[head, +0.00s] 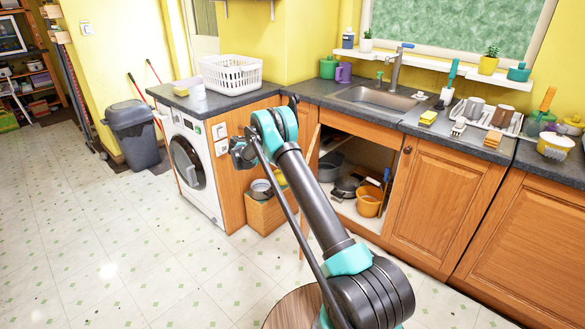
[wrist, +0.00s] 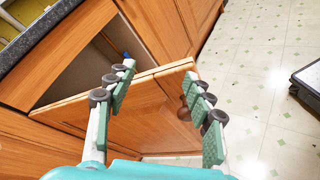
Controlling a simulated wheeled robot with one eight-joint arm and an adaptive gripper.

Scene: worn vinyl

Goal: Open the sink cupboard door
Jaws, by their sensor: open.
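The sink cupboard door (head: 312,150) is wooden and stands swung well out from the cabinet; the head view shows it nearly edge-on, partly behind my arm. In the wrist view the door (wrist: 145,118) runs across the picture below the cupboard's dark gap, with a dark round knob (wrist: 184,114) near its right end. My gripper (head: 243,152) is left of the door in the head view. In the wrist view my gripper (wrist: 160,98) is open, its fingers to either side of part of the door. I cannot tell whether a finger touches it.
Inside the open cupboard are pots and an orange bucket (head: 369,201). A closed cupboard door (head: 440,205) is to the right. A washing machine (head: 190,165), a wooden box (head: 268,213) and a grey bin (head: 133,133) are to the left. The floor in front is mostly clear.

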